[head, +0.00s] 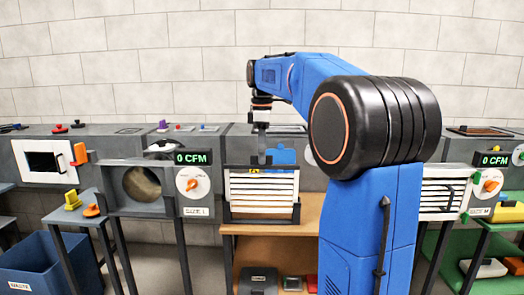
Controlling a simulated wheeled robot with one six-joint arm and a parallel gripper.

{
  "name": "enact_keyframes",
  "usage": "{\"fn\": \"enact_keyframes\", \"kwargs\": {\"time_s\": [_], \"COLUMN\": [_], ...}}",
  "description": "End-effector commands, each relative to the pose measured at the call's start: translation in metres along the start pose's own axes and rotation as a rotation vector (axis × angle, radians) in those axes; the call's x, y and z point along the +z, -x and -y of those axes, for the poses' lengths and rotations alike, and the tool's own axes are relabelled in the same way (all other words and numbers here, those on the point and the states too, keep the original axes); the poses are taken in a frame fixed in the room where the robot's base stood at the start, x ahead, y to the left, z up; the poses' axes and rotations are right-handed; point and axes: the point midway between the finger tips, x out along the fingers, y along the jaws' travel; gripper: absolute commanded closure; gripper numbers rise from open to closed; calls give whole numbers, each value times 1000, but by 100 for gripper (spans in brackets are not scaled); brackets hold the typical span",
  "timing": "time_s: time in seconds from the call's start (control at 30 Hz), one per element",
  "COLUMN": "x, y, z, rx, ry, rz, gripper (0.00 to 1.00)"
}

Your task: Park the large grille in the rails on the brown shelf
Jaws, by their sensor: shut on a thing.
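The large grille (263,190), a panel of white slats with a dark top bar, stands upright at the brown shelf (308,222), left of my arm. My gripper (262,161) points down at the grille's top edge and is shut on it. The dark rails (297,213) show at the grille's lower corners, with a dark bar along its bottom. The grille appears to be between the rails, but I cannot tell whether it is fully seated. My arm hides the right part of the shelf.
A grey duct with a round opening (142,184) and a 0 CFM display stands left of the shelf. Another white grille (440,191) is at the right duct. A blue waste bin (45,262) is at lower left. Several items lie on the lower shelf.

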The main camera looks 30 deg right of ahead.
Motion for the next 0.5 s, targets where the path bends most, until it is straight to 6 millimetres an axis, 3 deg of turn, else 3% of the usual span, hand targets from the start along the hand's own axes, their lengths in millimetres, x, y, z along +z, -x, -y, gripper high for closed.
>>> {"fn": "enact_keyframes", "kwargs": {"time_s": [0.5], "x": [0], "y": [-24], "z": [0], "rx": [1], "ry": [0], "rz": [0], "gripper": [100]}}
